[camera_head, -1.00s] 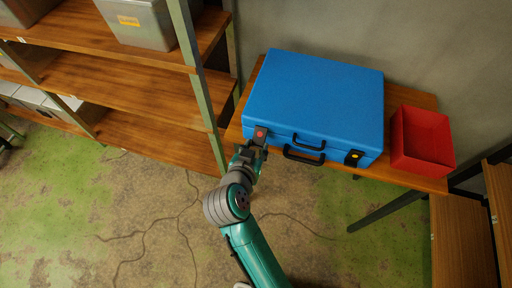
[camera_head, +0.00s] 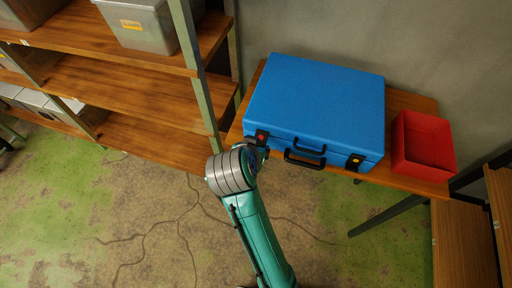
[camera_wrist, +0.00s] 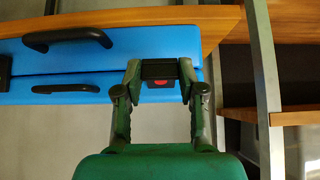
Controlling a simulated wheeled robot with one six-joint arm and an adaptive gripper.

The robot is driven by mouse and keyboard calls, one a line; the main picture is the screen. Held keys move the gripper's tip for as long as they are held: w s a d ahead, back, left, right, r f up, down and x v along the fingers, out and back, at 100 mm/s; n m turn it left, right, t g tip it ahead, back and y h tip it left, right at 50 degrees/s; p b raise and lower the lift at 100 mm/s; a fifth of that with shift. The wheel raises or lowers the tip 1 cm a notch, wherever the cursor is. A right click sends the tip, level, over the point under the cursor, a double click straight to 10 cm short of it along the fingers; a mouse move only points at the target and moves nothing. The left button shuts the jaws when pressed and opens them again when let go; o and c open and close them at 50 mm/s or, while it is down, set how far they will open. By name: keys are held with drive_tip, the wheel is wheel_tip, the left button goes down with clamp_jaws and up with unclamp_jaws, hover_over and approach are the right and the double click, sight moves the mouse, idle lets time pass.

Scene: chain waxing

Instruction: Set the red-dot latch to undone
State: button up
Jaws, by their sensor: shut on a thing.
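The closed blue case (camera_head: 315,100) lies on a wooden table. Its red-dot latch (camera_head: 262,136) is at the left end of the front face, and a yellow-dot latch (camera_head: 355,161) is at the right end. In the wrist view the red-dot latch (camera_wrist: 160,81) is a dark plate with a red spot, over the seam between the case halves. My gripper (camera_wrist: 160,72) is shut on it, one finger on each side. In the head view my own arm hides most of the gripper. I cannot tell whether the latch is done up or undone.
Two black handles (camera_head: 304,160) sit mid-front on the case. A red open box (camera_head: 423,145) stands right of it on the table (camera_head: 400,99). A wooden shelf unit (camera_head: 135,95) stands close on the left, its metal post near my arm.

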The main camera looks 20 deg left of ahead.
drive_tip(key=o, duration=1.2)
drive_tip(key=shift+c, duration=0.2)
drive_tip(key=v, duration=0.7)
drive_tip(key=shift+r, duration=0.2)
drive_tip(key=shift+s, duration=0.1)
